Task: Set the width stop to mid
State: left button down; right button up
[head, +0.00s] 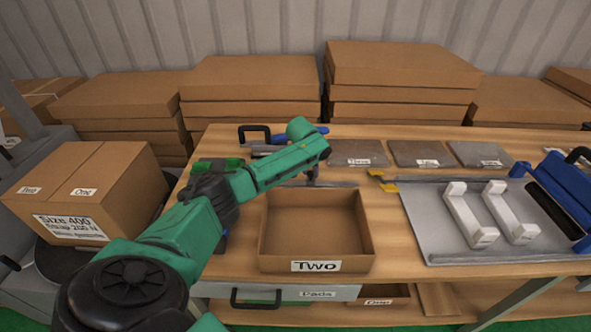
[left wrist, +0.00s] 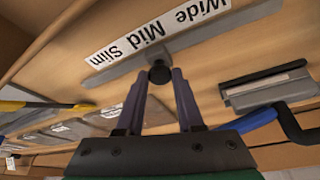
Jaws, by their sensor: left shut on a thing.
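The width stop is a grey rail (left wrist: 225,30) with a round black knob (left wrist: 160,73) on it, in the left wrist view. A white label strip (left wrist: 150,32) along the rail reads Slim, Mid and Wide. The knob stands about across from Mid, perhaps slightly toward Slim; the exact setting is hard to tell. My left gripper (left wrist: 160,76) is shut on the knob, one finger on each side. In the head view the left gripper (head: 312,180) points down at the rail (head: 343,184), behind the open box; the knob is hidden there. My right gripper is not in view.
An open cardboard box marked Two (head: 317,266) stands in front of the rail. A grey plate with two white brackets (head: 468,214) lies to the right. Yellow-ended parts (head: 382,181) lie near the rail. Grey slabs (head: 420,153) lie behind. A closed carton (head: 85,190) stands left.

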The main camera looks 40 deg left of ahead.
pick_arm(q)
jog(key=shift+w+d, duration=0.2)
jog(key=shift+d, duration=0.05)
jog(key=shift+a, duration=0.1)
jog(key=c, duration=0.5)
grip_release()
jog(key=shift+s+r, duration=0.1)
jog(key=v, duration=1.4)
jog(key=shift+s+r+b, duration=0.15)
jog(key=shift+r+b, duration=0.05)
jog(key=shift+b, duration=0.2)
jog(key=shift+r, duration=0.1)
